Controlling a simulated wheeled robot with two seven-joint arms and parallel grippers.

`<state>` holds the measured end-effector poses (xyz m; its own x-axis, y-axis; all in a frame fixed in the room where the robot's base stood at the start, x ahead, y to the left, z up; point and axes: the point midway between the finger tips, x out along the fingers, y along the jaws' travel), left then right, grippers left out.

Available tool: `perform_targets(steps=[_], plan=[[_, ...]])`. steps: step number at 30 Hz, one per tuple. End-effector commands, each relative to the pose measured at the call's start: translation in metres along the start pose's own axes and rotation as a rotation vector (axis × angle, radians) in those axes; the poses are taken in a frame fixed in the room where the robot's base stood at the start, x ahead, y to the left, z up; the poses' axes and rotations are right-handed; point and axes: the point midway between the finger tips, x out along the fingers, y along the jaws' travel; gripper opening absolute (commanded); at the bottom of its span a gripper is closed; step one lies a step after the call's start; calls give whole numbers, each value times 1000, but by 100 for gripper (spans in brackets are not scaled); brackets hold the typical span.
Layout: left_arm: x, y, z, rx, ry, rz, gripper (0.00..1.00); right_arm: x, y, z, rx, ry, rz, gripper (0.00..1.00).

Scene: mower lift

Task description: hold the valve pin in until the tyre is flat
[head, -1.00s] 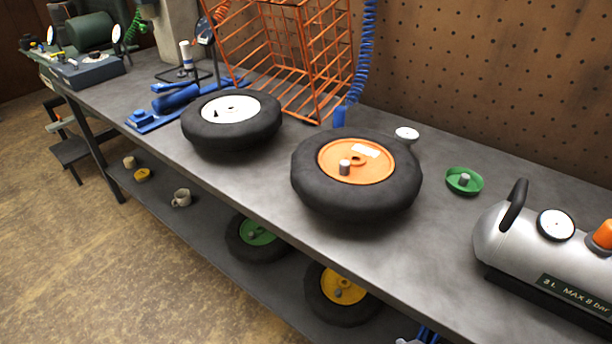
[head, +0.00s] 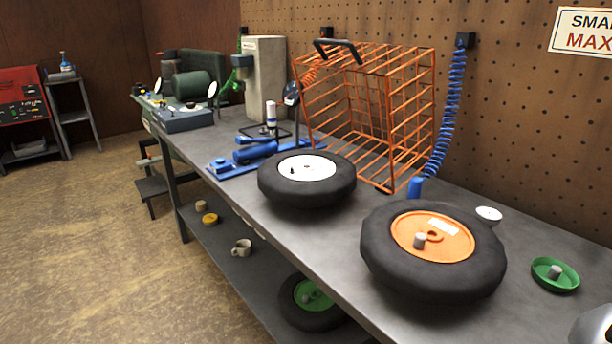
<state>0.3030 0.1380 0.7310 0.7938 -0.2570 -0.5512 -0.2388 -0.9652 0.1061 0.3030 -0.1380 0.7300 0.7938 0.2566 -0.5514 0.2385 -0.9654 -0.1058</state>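Two black tyres lie flat on the grey bench. The nearer tyre (head: 385,262) has an orange hub (head: 455,247) with a pale label and a short grey stub (head: 420,241), which may be a capped valve. The farther tyre (head: 335,191) has a white hub (head: 316,164) with a small dark stem (head: 292,170), perhaps its valve. No valve pin can be made out at this size. Both tyres look rounded, but I cannot tell their pressure.
A lower shelf holds a green-hubbed wheel (head: 290,304) and a mug (head: 242,248). The floor (head: 90,260) at left is clear.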

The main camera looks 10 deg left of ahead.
Motion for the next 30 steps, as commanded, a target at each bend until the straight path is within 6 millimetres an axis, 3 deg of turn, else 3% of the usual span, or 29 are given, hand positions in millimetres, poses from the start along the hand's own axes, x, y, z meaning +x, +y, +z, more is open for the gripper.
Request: perform_targets(steps=[13,17,18,30], plan=[[0,0,1,1,-1,0,36,0,0,0,0,0,0,40],[0,0,1,1,-1,0,3,0,0,0,0,0,0,40],[0,0,1,0,-1,0,0,0,0,0,0,0,0,40],[0,0,1,1,-2,-1,0,0,0,0,0,0,0,40]])
